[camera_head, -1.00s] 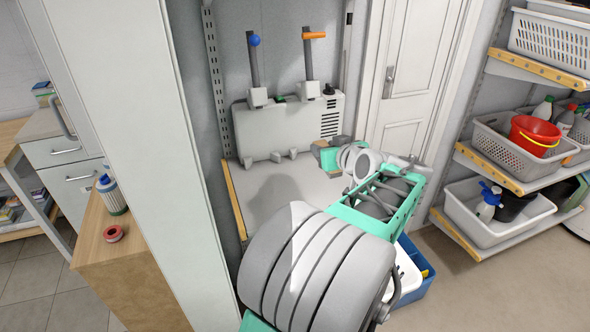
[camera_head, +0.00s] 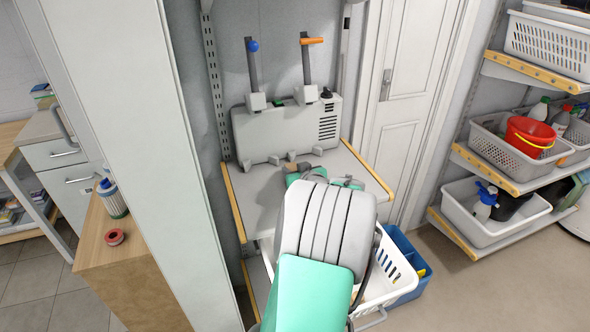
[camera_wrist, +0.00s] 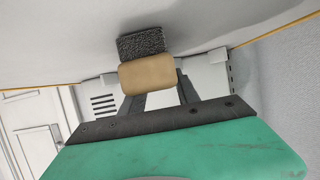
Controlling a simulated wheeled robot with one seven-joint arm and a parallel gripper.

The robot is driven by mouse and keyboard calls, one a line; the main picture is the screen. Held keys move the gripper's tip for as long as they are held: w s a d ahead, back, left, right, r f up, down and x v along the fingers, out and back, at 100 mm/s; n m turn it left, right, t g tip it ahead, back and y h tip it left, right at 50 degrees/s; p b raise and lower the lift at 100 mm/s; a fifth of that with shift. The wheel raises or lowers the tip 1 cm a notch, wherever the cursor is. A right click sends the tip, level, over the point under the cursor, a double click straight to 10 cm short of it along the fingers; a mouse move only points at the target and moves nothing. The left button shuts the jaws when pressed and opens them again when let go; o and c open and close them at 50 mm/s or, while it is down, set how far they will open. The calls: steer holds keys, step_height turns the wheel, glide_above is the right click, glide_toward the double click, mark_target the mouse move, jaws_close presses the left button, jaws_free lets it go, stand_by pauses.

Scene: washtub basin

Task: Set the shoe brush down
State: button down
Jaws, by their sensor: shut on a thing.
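The shoe brush (camera_wrist: 146,75) shows in the wrist view as a tan block with dark grey bristles on its far side. My gripper (camera_wrist: 159,88) is shut on it, with its dark fingers partly hidden behind the block. In the head view my gripper (camera_head: 297,172) is over the grey shelf top (camera_head: 258,196), in front of the grey machine. The brush is small there and partly hidden by my arm. I cannot tell whether the bristles touch the shelf.
The grey machine (camera_head: 270,135) with two upright levers stands at the back of the shelf. A white basket (camera_head: 394,262) and a blue bin (camera_head: 410,270) sit below on the right. A tall pale panel (camera_head: 150,150) bounds the left. The shelf's left part is clear.

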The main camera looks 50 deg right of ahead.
steer(key=shift+f, duration=0.25)
steer(key=c, duration=0.9)
jaws_free()
steer(key=shift+r, duration=0.1)
